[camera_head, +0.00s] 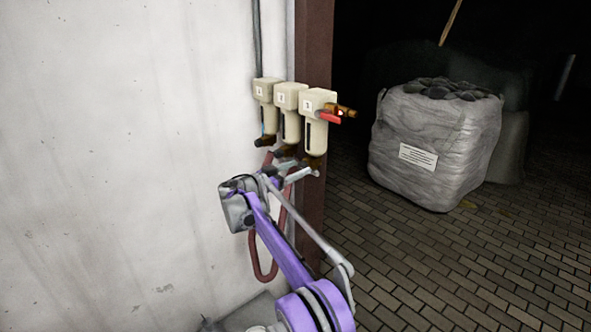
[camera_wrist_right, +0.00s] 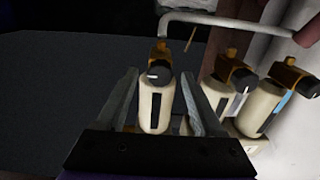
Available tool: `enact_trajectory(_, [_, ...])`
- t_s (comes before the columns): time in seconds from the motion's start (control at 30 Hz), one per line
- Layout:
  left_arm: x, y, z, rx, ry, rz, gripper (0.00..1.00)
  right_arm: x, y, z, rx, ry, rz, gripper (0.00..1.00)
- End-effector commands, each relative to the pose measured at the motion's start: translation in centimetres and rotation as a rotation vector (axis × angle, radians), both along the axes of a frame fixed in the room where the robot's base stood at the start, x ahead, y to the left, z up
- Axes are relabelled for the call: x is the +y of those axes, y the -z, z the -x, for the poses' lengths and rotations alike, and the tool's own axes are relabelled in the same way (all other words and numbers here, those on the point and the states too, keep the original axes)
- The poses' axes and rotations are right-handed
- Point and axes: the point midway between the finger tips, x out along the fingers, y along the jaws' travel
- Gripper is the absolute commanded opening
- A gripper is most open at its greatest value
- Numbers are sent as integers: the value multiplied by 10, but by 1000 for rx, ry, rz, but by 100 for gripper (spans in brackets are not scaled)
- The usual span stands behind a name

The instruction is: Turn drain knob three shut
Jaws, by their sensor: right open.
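Three cream filter units hang in a row on the wall edge. The right-hand unit (camera_head: 317,103), whose label I read as 3, has its dark drain knob (camera_head: 314,162) at the bottom. My right gripper (camera_head: 301,164) is open just below that unit. In the right wrist view the end unit's bowl (camera_wrist_right: 156,108) and its black knob (camera_wrist_right: 159,76), with a white mark, appear between the spread fingers (camera_wrist_right: 158,82). Gaps show on both sides of the knob; I cannot tell its depth relative to the fingertips. My left gripper is out of view.
The middle unit (camera_head: 289,97) and left unit (camera_head: 264,93) stand close beside it, with their own knobs. A red-handled valve (camera_head: 329,118) juts from the right-hand unit. A red hose (camera_head: 255,263) loops below. A wrapped sack (camera_head: 430,150) stands on the paved floor at right.

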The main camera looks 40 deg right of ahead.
Motion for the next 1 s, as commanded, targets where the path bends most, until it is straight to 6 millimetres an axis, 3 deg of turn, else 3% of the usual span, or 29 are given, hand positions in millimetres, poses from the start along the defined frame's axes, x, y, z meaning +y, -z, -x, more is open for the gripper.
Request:
enact_trajectory(0.13, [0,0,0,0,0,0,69,0,0,0,0,0,0,69])
enact_trajectory(0.5, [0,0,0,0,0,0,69,0,0,0,0,0,0,2])
enact_trajectory(0.53, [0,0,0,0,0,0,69,0,0,0,0,0,0,0])
enact_trajectory(1.0, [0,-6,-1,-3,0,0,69,0,-1,0,77,1,7,0])
